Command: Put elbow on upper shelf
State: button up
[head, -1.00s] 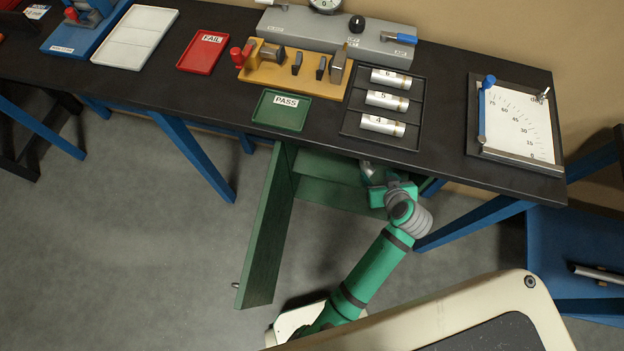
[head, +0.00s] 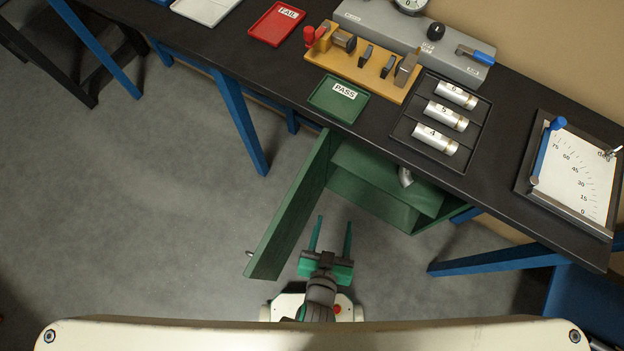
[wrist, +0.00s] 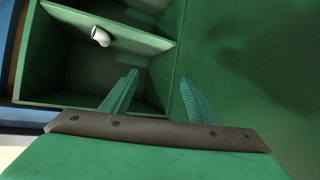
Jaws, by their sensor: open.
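The elbow (head: 405,177) is a short grey bent pipe piece. In the head view it shows at the edge of the green cabinet's upper board, under the bench. In the wrist view the elbow (wrist: 101,36) looks pale and rests on the upper shelf (wrist: 130,30), its round end facing out. My gripper (head: 331,222) is open and empty, in front of the cabinet (head: 375,205) and apart from the elbow. In the wrist view my gripper (wrist: 157,85) has its two green fingers spread before the lower compartment, which looks empty.
The cabinet's open door (head: 292,215) stands to the left of my gripper. Above is the black bench with a green PASS tray (head: 338,99), a red FAIL tray (head: 276,24) and a rack (head: 440,118) of numbered cylinders. Blue bench legs (head: 240,120) flank the cabinet. The floor at left is clear.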

jog(key=s+a+r+n+t+y, duration=0.2)
jog(key=s+a+r, duration=0.3)
jog(key=r, duration=0.5)
jog(key=shift+s+a+r+t+y, duration=0.25)
jog(key=shift+s+a+t+y, duration=0.2)
jog(key=shift+s, duration=0.7)
jog(key=shift+d, duration=0.1)
